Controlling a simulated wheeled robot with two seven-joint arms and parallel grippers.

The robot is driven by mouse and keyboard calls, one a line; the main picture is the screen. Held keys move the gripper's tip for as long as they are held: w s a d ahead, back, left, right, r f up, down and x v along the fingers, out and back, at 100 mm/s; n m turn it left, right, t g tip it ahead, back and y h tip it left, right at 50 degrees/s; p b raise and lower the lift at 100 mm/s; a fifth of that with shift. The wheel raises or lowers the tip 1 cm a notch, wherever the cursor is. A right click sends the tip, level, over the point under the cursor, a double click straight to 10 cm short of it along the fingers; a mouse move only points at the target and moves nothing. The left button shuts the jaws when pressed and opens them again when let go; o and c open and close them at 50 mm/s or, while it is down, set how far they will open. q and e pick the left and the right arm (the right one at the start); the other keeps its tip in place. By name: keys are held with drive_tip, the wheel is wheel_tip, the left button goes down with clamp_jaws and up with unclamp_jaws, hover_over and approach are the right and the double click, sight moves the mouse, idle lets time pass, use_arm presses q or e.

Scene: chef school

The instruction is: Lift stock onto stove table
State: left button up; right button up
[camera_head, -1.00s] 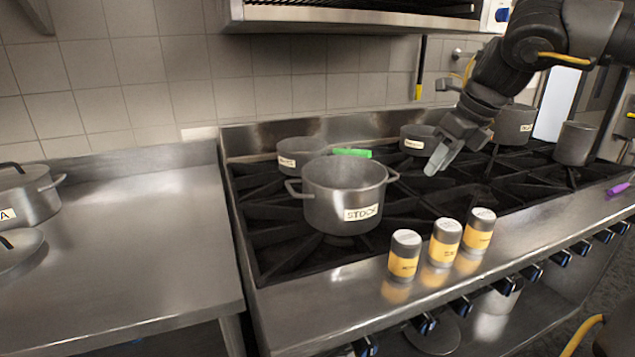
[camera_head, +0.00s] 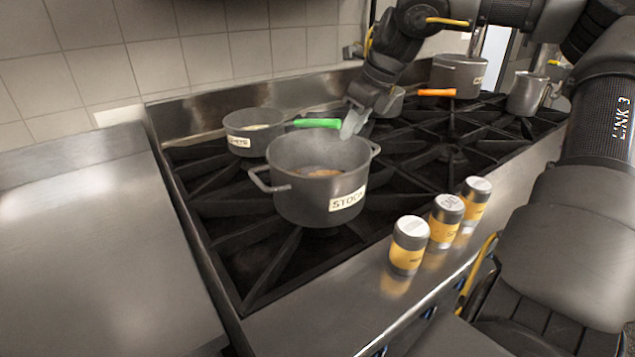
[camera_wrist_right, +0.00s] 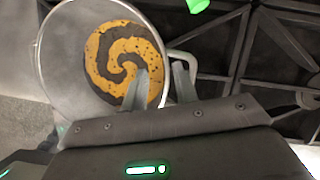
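The grey stock pot (camera_head: 315,205), labelled STOCK, stands upright on the stove (camera_head: 330,325). It has two side handles and orange-brown contents. In the right wrist view the pot (camera_wrist_right: 62,55) holds an orange and dark swirled surface (camera_wrist_right: 112,45). My right gripper (camera_head: 352,122) is at the pot's back right rim, near the right handle. Its fingers in the wrist view (camera_wrist_right: 160,85) are apart, one over the pot's inside and one outside near the handle. I cannot tell whether they touch the rim. My left gripper is not in view.
A small pan (camera_head: 252,140) with a green handle (camera_head: 316,123) is behind the stock pot. Several shakers (camera_head: 408,245) line the stove's front edge. A pot (camera_head: 462,72) and a metal jug (camera_head: 527,95) stand at back right. The left steel counter (camera_head: 75,250) is clear in view.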

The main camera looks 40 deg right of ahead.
sight(345, 145)
drive_tip(key=x, duration=0.6)
drive_tip(key=shift+w+d, duration=0.1)
drive_tip(key=shift+d, duration=0.2)
clamp_jaws()
idle(0.4)
idle(0.4)
